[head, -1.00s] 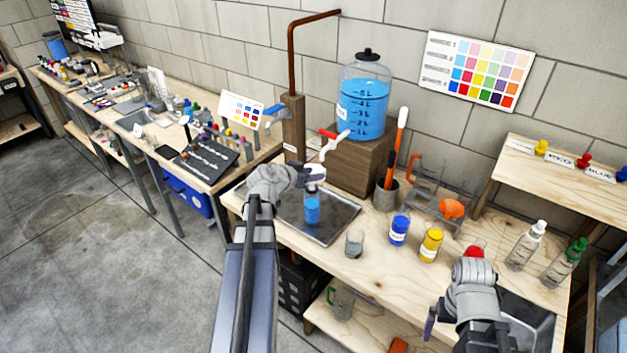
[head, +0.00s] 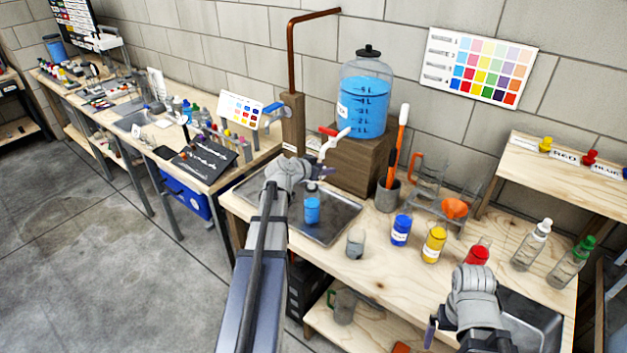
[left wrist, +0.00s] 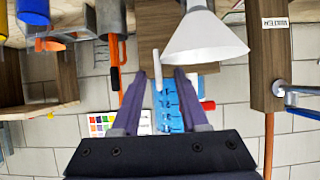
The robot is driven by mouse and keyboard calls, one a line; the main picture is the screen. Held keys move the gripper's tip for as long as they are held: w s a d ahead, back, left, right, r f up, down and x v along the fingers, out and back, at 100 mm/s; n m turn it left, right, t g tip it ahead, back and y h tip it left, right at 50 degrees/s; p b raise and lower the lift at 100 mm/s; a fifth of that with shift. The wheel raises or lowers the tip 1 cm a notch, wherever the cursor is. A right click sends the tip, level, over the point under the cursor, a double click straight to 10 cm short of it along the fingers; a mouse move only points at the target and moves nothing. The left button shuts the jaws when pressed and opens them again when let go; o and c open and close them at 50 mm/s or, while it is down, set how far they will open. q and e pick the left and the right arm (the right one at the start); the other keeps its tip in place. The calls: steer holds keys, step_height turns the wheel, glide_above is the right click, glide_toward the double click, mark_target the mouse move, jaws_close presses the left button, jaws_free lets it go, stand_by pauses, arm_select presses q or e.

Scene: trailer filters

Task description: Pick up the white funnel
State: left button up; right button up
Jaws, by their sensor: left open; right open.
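The white funnel (left wrist: 205,38) shows large in the left wrist view, wide end toward the picture's lower right. It lies just past my left gripper's fingertips and to the right of the gap between them. My left gripper (left wrist: 160,74) is open, with nothing between its purple fingers. In the head view my left gripper (head: 322,173) is over the sink tray, in front of the water tank's stand; I cannot make out the funnel clearly there. My right gripper (head: 436,325) is open and low at the bench's front right, apart from the funnel.
A blue bottle (head: 312,210) stands in the metal sink tray (head: 338,228) below my left gripper. The blue water tank (head: 364,100) and its tap (head: 335,143) are close behind. An orange funnel (head: 455,208) sits in a rack. Blue, yellow and red jars line the bench.

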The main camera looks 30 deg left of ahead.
arm_select(q)
jaws_close()
stand_by(0.6)
